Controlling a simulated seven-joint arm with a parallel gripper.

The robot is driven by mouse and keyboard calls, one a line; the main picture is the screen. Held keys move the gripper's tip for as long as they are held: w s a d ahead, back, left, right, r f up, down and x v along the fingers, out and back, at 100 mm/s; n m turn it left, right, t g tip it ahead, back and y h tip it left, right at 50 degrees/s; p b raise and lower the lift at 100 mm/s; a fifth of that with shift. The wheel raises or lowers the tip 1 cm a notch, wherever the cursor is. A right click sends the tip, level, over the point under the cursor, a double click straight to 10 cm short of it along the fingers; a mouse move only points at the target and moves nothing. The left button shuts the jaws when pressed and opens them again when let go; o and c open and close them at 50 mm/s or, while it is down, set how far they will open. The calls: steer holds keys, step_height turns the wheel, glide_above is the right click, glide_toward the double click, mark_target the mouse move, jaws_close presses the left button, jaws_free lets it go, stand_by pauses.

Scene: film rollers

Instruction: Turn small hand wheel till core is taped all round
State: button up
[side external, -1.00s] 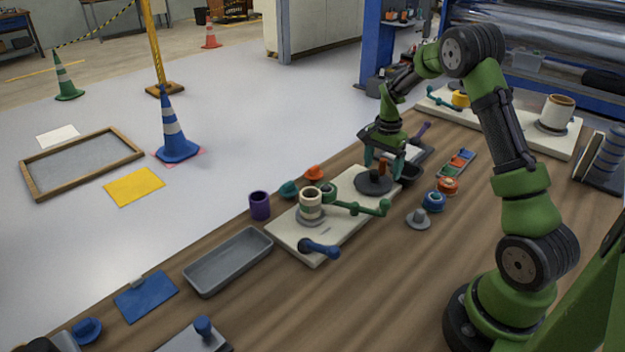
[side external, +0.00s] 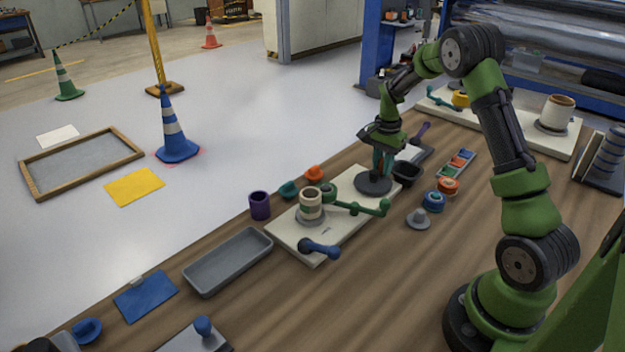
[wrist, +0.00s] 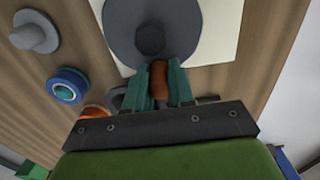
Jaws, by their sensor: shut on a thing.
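The small hand wheel, a dark grey disc (side external: 371,187), lies flat at the far end of a cream board (side external: 286,239). In the wrist view the wheel (wrist: 122,30) has a dark hub. My gripper (side external: 383,168) is above the wheel's edge. In the wrist view its teal fingers (wrist: 160,76) are shut on the wheel's brown-orange handle (wrist: 160,84). The core, a cream cylinder (side external: 311,197), stands upright on the board with a darker band around its visible side; its far side is hidden. A green arm (side external: 358,208) with a round green end (side external: 327,192) is beside the core.
A blue crank (side external: 320,248) sits at the board's near end. A grey tray (side external: 229,262), purple cup (side external: 260,205), teal cap (side external: 289,189) and orange cap (side external: 314,172) lie left.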

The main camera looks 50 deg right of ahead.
mark_target(364, 174)
steer(key=shift+w+a, duration=0.2)
steer(key=shift+w, duration=0.6)
steer(key=shift+w+a, duration=0.4)
steer(key=shift+w, duration=0.1)
steer(key=shift+w+a, duration=0.15)
steer(key=shift+w+a, duration=0.4)
steer(key=shift+a, duration=0.35)
